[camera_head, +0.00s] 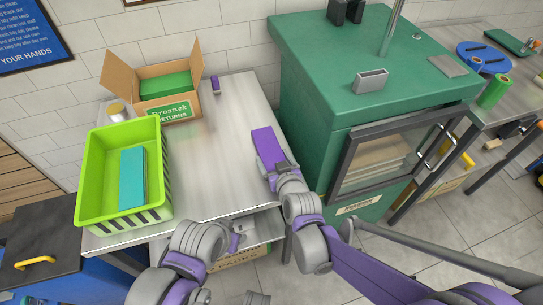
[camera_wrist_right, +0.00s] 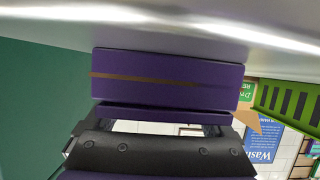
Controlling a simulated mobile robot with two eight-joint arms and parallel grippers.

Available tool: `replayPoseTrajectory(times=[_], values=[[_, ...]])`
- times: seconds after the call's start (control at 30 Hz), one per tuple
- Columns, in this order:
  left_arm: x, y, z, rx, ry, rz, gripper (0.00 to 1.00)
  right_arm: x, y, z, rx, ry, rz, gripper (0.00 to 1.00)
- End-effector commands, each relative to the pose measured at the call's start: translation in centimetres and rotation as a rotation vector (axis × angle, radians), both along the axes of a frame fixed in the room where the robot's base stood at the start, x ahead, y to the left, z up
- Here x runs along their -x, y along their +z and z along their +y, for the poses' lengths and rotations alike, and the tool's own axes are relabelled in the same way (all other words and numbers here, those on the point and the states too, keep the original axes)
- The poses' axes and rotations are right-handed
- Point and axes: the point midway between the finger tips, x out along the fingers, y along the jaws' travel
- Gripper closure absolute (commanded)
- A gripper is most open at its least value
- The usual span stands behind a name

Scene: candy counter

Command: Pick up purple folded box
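The purple folded box (camera_head: 267,145) is flat and lies at the right side of the metal table, beside the green cabinet. In the right wrist view its purple side with a thin brown line (camera_wrist_right: 168,82) fills the middle, close to the gripper. My right gripper (camera_head: 277,172) is at the near end of the box; its dark body hides part of the fingers, and I cannot tell whether they grip. My left gripper (camera_head: 236,240) is low at the table's front edge, apart from the box, and its finger opening is unclear.
A lime green bin (camera_head: 87,190) holding a teal flat box (camera_head: 132,178) stands on the left of the table. A cardboard box (camera_head: 188,100) and a small purple item (camera_head: 215,84) are at the back. The table's middle (camera_head: 213,150) is clear. The green cabinet (camera_head: 300,110) is close on the right.

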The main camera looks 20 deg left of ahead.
Motion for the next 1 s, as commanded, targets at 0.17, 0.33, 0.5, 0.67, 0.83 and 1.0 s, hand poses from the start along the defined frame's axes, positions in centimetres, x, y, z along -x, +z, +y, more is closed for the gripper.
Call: replayPoseTrajectory(times=[0.17,0.33,0.5,0.67,0.83,1.0], values=[[0.0,0.0,0.0,0.0,0.0,0.0,0.5,0.0,0.0,0.0,0.0,0.0,0.0,0.49],[0.0,0.0,0.0,0.0,0.0,0.0,0.5,0.0,0.0,0.0,0.0,0.0,0.0,0.71],[0.0,0.0,0.0,0.0,0.0,0.0,0.5,0.0,0.1,0.0,0.0,0.0,0.0,0.71],[0.0,0.5,0.0,0.0,0.0,-0.002,0.5,0.0,1.7,0.0,0.0,0.0,-0.001,0.71],[-0.1,1.5,0.0,0.0,0.0,-0.005,0.5,0.1,5.2,-0.1,0.0,0.0,-0.001,0.71],[-0.1,2.2,0.0,0.0,0.0,-0.007,0.5,0.1,8.3,0.0,-0.001,0.0,-0.001,0.71]])
